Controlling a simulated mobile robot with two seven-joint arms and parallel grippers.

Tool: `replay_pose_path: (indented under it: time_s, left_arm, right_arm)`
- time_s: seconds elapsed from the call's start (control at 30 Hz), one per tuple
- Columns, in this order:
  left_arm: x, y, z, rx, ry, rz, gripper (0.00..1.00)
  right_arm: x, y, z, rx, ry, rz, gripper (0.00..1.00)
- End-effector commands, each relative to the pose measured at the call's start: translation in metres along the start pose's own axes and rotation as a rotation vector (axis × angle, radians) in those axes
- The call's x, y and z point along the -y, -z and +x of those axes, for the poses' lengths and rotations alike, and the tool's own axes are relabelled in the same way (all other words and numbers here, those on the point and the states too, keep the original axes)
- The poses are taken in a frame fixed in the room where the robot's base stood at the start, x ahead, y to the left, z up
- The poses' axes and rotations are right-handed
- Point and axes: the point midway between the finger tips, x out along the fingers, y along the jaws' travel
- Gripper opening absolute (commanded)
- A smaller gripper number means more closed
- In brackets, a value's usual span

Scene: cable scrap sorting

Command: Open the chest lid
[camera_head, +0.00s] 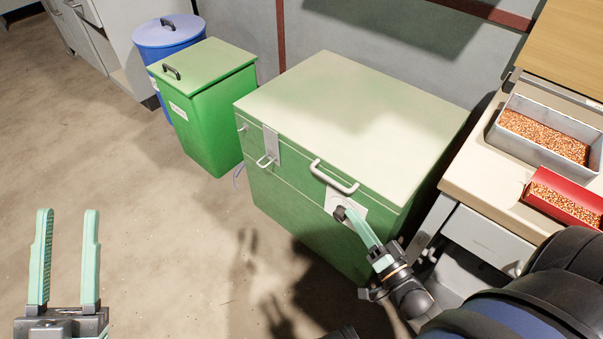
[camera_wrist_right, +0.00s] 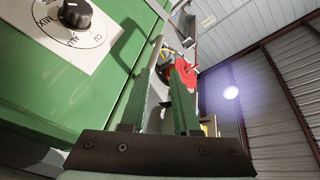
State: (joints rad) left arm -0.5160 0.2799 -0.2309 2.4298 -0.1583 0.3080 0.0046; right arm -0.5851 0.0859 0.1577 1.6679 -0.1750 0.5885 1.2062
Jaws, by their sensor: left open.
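The green chest (camera_head: 290,215) stands on the floor against the wall, with its pale green lid (camera_head: 350,110) lying shut. A white bar handle (camera_head: 334,178) is on the front of the lid. A metal latch (camera_head: 270,147) with a wire loop is to its left. A white dial plate with a black knob (camera_head: 341,212) is below the handle; the knob also shows in the right wrist view (camera_wrist_right: 74,14). My right gripper (camera_head: 355,220) is close to the dial plate, with its fingers apart and nothing seen between them. My left gripper (camera_head: 66,213) is open and empty over the floor, far left of the chest.
A green bin (camera_head: 210,120) and a blue bin (camera_head: 168,35) stand left of the chest. At right, a workbench (camera_head: 480,185) holds a grey tray (camera_head: 515,150) and a red tray (camera_head: 550,212) of copper granules. The floor at left is clear.

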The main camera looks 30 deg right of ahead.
Motion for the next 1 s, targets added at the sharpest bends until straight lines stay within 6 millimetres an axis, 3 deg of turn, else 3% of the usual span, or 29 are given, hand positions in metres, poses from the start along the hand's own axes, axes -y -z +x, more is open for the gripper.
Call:
replay_pose_path:
  time_s: [0.03,0.1,0.37,0.47,0.8,1.0]
  left_arm:
    - [-0.006,0.0,-0.01,-0.059,-0.007,0.012,0.45]
    - [-0.008,0.012,-0.013,-0.122,-0.013,0.025,0.45]
    - [-0.012,0.031,-0.017,-0.214,-0.023,0.043,0.45]
    - [-0.012,0.029,-0.018,-0.213,-0.024,0.039,0.45]
    - [-0.018,0.014,-0.027,-0.204,-0.028,0.017,0.45]
    - [-0.021,0.008,-0.03,-0.199,-0.031,0.02,0.45]
  right_arm:
    - [-0.016,-0.009,-0.003,-0.017,0.026,0.034,0.3]
    - [-0.021,-0.008,-0.005,-0.034,0.06,0.076,0.3]
    - [-0.023,-0.005,-0.002,-0.056,0.114,0.14,0.3]
    - [-0.021,-0.004,0.01,-0.056,0.116,0.141,0.3]
    - [-0.015,-0.001,0.078,-0.056,0.115,0.14,0.3]
    - [-0.011,0.002,0.105,-0.054,0.113,0.139,0.3]
